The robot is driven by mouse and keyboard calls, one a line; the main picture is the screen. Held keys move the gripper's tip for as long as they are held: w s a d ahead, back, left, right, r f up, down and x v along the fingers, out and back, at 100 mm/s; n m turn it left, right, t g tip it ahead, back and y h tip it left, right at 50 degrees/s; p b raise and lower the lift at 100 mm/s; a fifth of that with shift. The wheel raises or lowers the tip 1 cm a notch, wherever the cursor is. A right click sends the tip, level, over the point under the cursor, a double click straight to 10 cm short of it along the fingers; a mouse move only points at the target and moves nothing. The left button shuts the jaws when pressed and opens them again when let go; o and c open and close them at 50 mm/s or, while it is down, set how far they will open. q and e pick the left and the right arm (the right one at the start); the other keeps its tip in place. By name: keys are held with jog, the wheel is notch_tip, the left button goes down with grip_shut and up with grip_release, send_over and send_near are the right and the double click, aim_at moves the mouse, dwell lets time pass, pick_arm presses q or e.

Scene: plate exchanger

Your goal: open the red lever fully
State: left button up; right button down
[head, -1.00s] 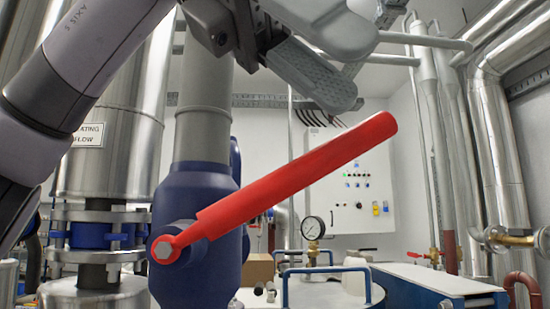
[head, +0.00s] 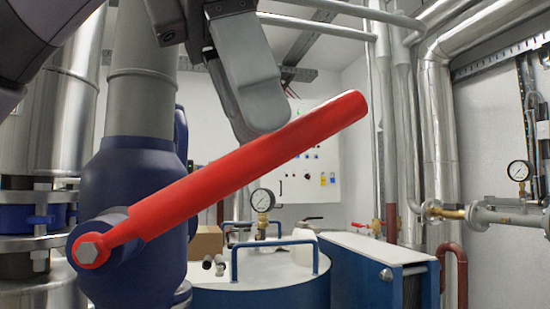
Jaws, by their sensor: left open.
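The red lever (head: 245,170) slants up to the right in the head view. Its lower end is fixed by a hex bolt (head: 88,252) on the blue valve body (head: 135,200), and its free end is at the upper right. My left gripper (head: 262,112) comes down from the top, above the middle of the lever. It is open, with one grey finger showing clearly and the other mostly hidden. The finger's tip meets the lever's upper edge in the picture; I cannot tell whether they touch. My right gripper is not in view.
A pressure gauge (head: 263,200) and a blue-sided tank with handles (head: 260,290) stand behind and below the lever. A control panel (head: 325,165) is on the back wall. Silver pipes (head: 432,130) rise at the right. Open air surrounds the lever's free end.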

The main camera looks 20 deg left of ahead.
aim_at(273, 170)
pick_arm(q)
jog(key=shift+x, duration=2.4)
grip_shut()
